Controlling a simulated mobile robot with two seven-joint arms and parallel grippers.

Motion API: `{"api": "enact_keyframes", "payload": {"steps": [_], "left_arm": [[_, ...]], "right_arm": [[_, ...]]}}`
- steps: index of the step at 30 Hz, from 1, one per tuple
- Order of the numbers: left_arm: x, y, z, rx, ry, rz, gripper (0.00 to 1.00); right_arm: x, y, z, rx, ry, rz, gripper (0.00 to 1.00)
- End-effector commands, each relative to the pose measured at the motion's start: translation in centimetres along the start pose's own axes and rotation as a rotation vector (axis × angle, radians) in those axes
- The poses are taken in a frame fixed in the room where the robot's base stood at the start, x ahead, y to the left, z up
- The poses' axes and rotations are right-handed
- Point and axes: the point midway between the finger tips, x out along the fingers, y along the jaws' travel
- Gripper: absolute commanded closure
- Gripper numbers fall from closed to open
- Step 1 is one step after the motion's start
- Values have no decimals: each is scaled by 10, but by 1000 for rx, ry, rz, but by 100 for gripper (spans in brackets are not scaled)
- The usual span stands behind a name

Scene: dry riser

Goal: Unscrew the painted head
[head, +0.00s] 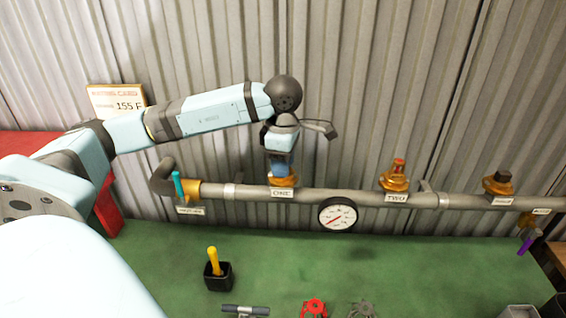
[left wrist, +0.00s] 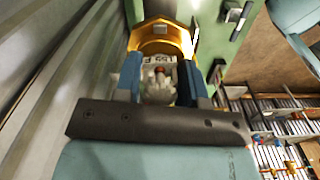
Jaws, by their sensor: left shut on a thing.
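A grey pipe (head: 330,197) runs level along the corrugated wall, with brass outlets on top. My left gripper (head: 281,168) points down over the outlet labelled ONE (head: 283,193). In the left wrist view its two blue fingers (left wrist: 164,80) are shut on a pale, whitish head (left wrist: 158,90) with a small red part and a tag reading 155 F. The head sits at the brass outlet (left wrist: 160,38); the fingers mostly hide it in the head view. Outlet TWO (head: 395,185) carries a head with a red part. My right gripper is not in view.
A rating card (head: 118,101) reads 155 F. A gauge (head: 338,214) hangs under the pipe. A teal-handled valve (head: 179,186) is at left, a purple handle (head: 525,244) at right. A black cup (head: 218,276) holds a yellow-handled tool. Red (head: 315,308) and grey wheel-like parts lie in front.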

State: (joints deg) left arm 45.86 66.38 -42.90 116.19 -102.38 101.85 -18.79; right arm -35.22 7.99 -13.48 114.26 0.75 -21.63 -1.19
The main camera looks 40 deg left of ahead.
Motion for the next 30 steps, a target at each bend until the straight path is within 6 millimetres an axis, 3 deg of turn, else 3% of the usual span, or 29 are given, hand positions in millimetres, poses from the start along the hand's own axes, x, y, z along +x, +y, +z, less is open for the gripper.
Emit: {"api": "enact_keyframes", "payload": {"steps": [12, 20, 21, 23, 30], "left_arm": [[-2, 1, 0, -468, -2, 2, 92], [-2, 1, 0, -493, -2, 2, 92], [-2, 1, 0, -493, -2, 2, 56], [-2, 1, 0, -492, -2, 2, 42], [-1, 0, 0, -490, -1, 1, 42]], "right_arm": [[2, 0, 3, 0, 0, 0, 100], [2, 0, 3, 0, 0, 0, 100], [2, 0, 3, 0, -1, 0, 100], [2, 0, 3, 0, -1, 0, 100], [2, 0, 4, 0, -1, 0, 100]]}}
